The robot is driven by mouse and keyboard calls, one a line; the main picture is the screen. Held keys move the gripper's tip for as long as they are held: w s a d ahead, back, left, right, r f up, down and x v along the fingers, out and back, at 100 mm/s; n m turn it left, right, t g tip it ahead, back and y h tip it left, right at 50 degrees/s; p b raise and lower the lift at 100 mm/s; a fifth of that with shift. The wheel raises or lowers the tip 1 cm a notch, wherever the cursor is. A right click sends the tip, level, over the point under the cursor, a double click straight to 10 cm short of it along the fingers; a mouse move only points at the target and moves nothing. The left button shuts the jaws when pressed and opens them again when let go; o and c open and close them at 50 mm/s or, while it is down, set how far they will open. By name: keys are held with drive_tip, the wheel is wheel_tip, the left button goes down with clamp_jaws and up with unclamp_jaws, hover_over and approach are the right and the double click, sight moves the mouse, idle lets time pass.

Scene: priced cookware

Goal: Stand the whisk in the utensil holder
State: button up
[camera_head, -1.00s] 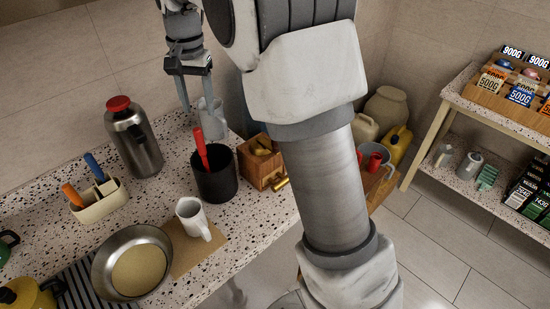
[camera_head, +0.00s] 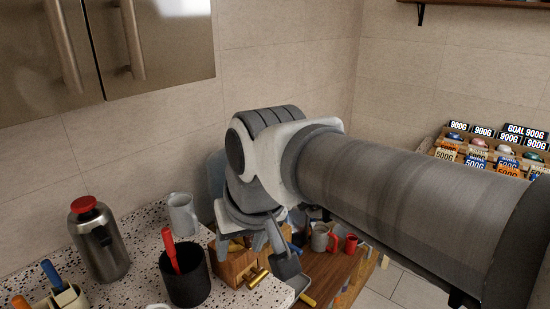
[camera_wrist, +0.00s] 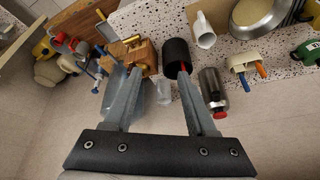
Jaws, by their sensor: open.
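A black cylindrical utensil holder (camera_head: 186,282) stands on the speckled counter, with a red-handled utensil (camera_head: 171,250) upright in it. The utensil's lower end is hidden inside, so I cannot tell whether it is the whisk. No whisk can be made out elsewhere. The holder also shows in the wrist view (camera_wrist: 177,55). My gripper (camera_wrist: 160,73) is open and empty, its two fingers apart. In the head view it hangs to the right of the holder, over the wooden box (camera_head: 232,268), partly hidden by my wrist.
A grey jug (camera_head: 182,215) stands behind the holder. A steel flask with a red lid (camera_head: 98,240) and a cream caddy (camera_head: 68,298) are to the left. Mugs (camera_head: 320,238) sit on a wooden surface at right. A shelf with price cards (camera_head: 500,150) is farther right.

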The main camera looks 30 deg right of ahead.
drive_tip(key=shift+n+t, duration=0.4)
drive_tip(key=shift+n, duration=0.1)
drive_tip(key=s, duration=0.1)
drive_tip(key=s+f, duration=0.2)
drive_tip(key=s, duration=0.1)
drive_tip(key=shift+s+d+f, duration=0.1)
drive_tip(key=shift+d+f, duration=0.05)
drive_tip(key=shift+d, duration=0.25)
idle(0.5)
